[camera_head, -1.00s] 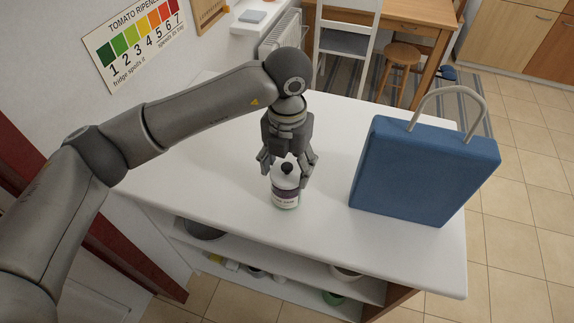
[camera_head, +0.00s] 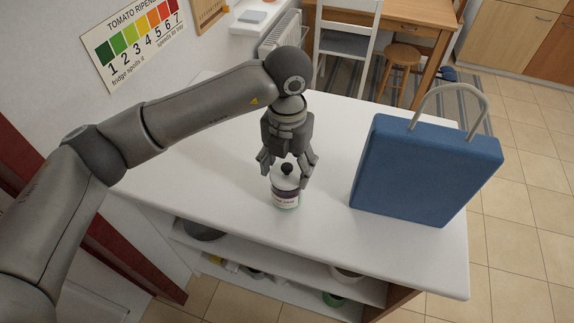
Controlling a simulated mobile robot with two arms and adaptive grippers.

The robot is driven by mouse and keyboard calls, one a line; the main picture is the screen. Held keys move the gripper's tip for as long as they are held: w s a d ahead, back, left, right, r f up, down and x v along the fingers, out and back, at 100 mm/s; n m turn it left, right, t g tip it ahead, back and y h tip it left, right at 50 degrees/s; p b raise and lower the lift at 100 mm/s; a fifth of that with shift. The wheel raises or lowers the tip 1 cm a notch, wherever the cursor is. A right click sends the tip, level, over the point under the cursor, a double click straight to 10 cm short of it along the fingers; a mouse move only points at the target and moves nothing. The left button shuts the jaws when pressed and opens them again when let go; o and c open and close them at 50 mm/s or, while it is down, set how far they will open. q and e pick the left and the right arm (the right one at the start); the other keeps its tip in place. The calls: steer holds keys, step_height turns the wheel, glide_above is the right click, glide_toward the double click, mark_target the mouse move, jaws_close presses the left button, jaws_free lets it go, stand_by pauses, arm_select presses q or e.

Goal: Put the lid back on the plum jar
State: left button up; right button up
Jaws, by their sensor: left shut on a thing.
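The plum jar (camera_head: 285,198) stands upright on the white counter, with a dark purple band and a pale label. A white lid with a dark round knob (camera_head: 287,169) is at its top. My left gripper (camera_head: 286,174) points down over the jar, its fingers on both sides of the lid, shut on it. The lid lines up with the jar; I cannot tell whether it rests fully on the rim. My right gripper is not in view.
A blue bag (camera_head: 425,172) with a pale handle stands on the counter (camera_head: 235,215) to the right of the jar. The counter around the jar is clear. Shelves below hold bowls. A chair and stool stand beyond.

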arm_select(q)
steer(key=shift+b, duration=0.3)
stand_by(0.6)
steer(key=o, duration=0.9)
steer(key=shift+c, duration=0.2)
steer(key=shift+o, duration=1.2)
steer(key=shift+r, duration=0.1)
steer(key=shift+r+p, duration=1.5)
steer(key=shift+r, duration=1.9)
